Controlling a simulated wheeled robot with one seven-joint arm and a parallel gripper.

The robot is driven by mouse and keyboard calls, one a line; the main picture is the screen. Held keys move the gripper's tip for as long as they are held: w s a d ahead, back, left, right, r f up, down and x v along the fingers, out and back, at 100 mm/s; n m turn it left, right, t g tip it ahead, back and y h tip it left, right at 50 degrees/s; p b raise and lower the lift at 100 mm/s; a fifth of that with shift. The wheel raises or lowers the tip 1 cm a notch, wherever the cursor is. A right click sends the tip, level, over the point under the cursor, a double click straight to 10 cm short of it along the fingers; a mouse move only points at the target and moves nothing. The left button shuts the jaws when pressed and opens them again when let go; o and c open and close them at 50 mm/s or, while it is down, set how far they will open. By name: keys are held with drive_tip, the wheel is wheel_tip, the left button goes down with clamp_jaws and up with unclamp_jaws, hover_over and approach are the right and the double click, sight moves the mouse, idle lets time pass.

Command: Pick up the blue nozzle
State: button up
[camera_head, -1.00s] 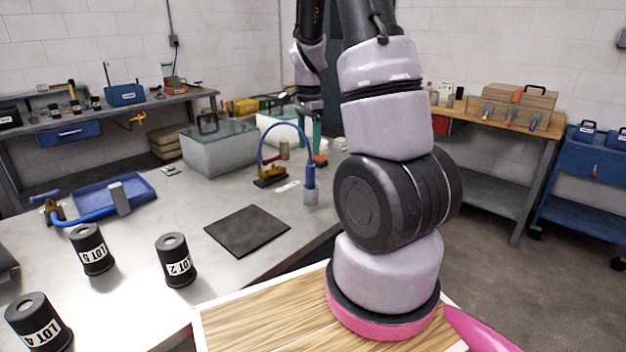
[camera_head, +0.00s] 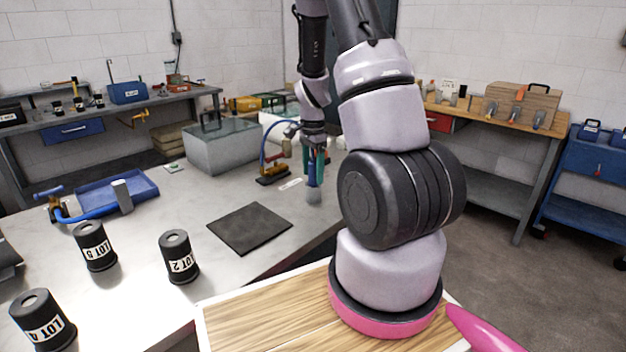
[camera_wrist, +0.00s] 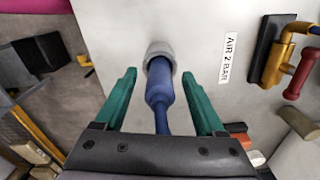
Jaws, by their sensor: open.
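The blue nozzle (camera_head: 313,181) stands upright in a small grey cup (camera_head: 313,197) near the table's right edge. Its blue hose (camera_head: 264,150) arcs over to a brass fitting on a dark base (camera_head: 272,176). My gripper (camera_wrist: 158,78) is open, with its green fingers pointing down on either side of the nozzle. In the wrist view the nozzle (camera_wrist: 158,88) lies between the fingers, with a visible gap on both sides. In the head view my gripper (camera_head: 315,168) partly hides the nozzle's upper part.
A label reading "AIR 2 BAR" (camera_wrist: 229,58) lies beside the cup. A dark mat (camera_head: 249,228) is in front on the left. Several black canisters, one marked LOT 2 (camera_head: 178,257), stand at left near a blue tray (camera_head: 90,197). A grey glass-topped tank (camera_head: 222,150) stands behind.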

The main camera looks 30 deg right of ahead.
clamp_jaws()
drive_tip(key=shift+r, duration=0.1)
